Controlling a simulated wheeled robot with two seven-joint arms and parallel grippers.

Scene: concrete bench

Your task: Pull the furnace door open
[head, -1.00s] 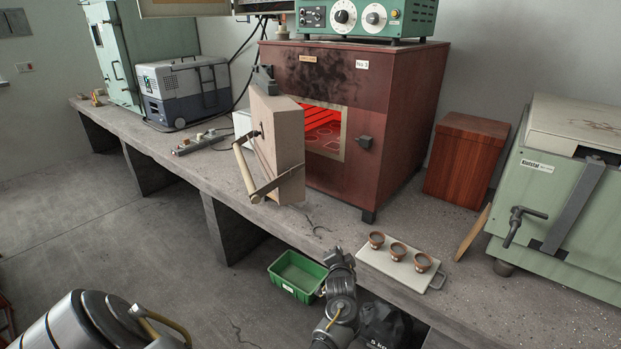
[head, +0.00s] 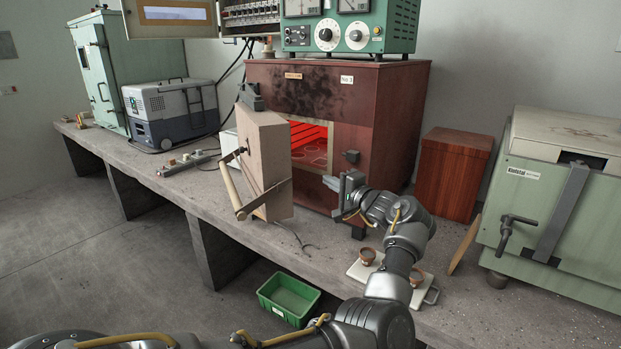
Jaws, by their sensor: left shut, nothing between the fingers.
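The furnace (head: 330,100) is a dark red-brown box marked No 3 on the bench. Its door (head: 268,155), a thick pale block with a wooden bar handle (head: 229,187), stands swung open to the left, hinged at the opening's left side. My left gripper (head: 333,184) is shut and empty in front of the opening's lower right, right of the door and apart from the handle. My right gripper is not in view.
A white board (head: 359,272) with small crucibles lies on the bench behind my left arm, partly hidden. A green tub (head: 288,297) is on the floor. A red-brown box (head: 452,172) and green machine (head: 560,215) stand right. Tongs-like metal (head: 300,240) lie near the door.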

